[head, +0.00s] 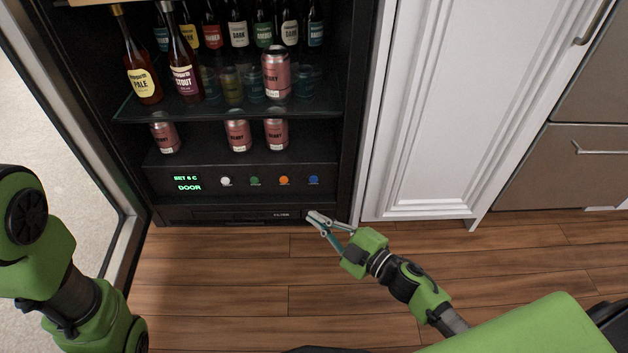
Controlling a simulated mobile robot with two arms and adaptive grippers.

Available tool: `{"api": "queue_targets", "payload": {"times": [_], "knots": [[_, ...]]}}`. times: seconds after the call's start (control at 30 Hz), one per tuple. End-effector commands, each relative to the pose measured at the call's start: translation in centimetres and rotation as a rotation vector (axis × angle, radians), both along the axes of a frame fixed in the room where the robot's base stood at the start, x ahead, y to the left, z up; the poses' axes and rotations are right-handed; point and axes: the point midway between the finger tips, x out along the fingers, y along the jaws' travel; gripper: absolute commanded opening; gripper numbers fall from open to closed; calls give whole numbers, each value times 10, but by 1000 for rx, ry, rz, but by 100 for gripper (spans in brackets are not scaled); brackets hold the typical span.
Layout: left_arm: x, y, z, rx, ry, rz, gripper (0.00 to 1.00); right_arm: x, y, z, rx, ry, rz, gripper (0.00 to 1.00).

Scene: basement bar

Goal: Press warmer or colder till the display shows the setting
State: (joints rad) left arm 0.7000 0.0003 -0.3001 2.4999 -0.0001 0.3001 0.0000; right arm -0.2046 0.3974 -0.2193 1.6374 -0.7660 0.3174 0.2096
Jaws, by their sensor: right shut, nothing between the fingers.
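The display (187,183) on the dark fridge's lower panel glows green and reads "SET 6 C" with "DOOR" below it. To its right are four buttons in a row: white (225,181), green (254,181), orange (284,180) and blue (313,180). Their labels are too small to read. My right gripper (312,217) is shut and empty, just below and in front of the panel, under the blue button and apart from it. My left arm is at the left edge; its gripper is out of view.
The fridge's glass door (100,130) stands open on the left. A white cabinet door (440,110) is to the right. The wooden floor (230,270) in front is clear.

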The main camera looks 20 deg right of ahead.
Motion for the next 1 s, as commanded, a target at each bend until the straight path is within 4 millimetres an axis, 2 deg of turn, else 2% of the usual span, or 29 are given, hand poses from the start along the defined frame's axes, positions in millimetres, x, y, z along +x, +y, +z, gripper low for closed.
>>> {"api": "queue_targets", "payload": {"times": [0.27,0.6,0.7,1.0], "knots": [[0,0,-6,0,-1,0,58,16,-4,0,-1,-4,0,0],[0,0,-22,0,-1,0,58,62,-17,0,-1,-4,0,0],[0,0,-20,0,-1,0,58,72,-20,1,0,-2,0,0],[0,0,-21,0,-1,0,58,85,-24,1,2,-1,0,0]]}}
